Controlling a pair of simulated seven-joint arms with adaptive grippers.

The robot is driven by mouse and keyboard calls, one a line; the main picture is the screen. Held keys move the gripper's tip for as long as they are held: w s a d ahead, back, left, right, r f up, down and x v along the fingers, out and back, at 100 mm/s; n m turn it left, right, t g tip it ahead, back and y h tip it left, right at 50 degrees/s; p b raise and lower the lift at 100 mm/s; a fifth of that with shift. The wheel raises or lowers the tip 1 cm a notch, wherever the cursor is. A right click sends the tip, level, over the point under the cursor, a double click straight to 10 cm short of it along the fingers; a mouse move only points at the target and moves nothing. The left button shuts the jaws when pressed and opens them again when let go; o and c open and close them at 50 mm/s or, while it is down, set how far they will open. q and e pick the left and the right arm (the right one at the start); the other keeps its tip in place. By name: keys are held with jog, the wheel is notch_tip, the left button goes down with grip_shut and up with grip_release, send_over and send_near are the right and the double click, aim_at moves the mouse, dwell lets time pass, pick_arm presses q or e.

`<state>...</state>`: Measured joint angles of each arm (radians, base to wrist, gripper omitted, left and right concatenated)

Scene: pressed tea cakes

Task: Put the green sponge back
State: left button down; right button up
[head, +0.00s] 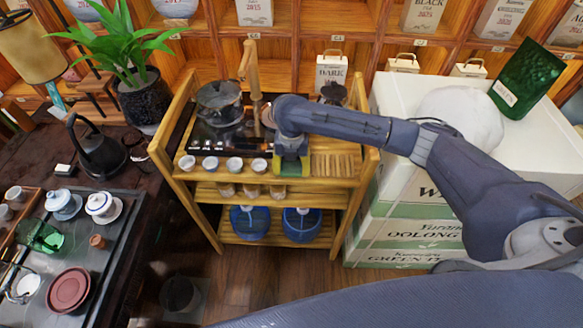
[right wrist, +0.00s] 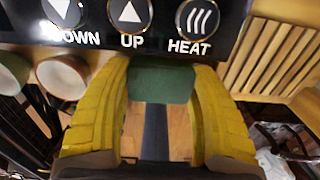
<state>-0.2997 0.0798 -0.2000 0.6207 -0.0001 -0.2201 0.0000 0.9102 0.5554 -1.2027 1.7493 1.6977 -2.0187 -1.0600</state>
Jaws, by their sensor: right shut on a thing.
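The green sponge (right wrist: 160,84) shows between the two yellow fingers in the right wrist view. My right gripper (right wrist: 160,110) is shut on it, with a finger on each side. In the head view my right gripper (head: 291,170) points down at the front of the wooden tea cart (head: 330,178), between the row of cups and the slatted part of the top. In that view the arm and gripper mostly hide the sponge. I cannot tell whether the sponge touches the cart. My left gripper is not in view.
Several small cups (head: 235,164) stand left of the gripper, at the cart's front edge. A glass kettle (head: 219,103) stands behind them. The heater panel (right wrist: 130,18) with its buttons is close to the gripper. The slatted tray (head: 334,167) is clear. Stacked boxes (head: 410,210) stand right.

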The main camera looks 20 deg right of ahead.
aim_at(291, 166)
jog(key=shift+f, duration=0.1)
jog(key=o, duration=1)
notch_tip(291, 166, up, 12)
jog(key=shift+r, duration=0.1)
dwell(0.4)
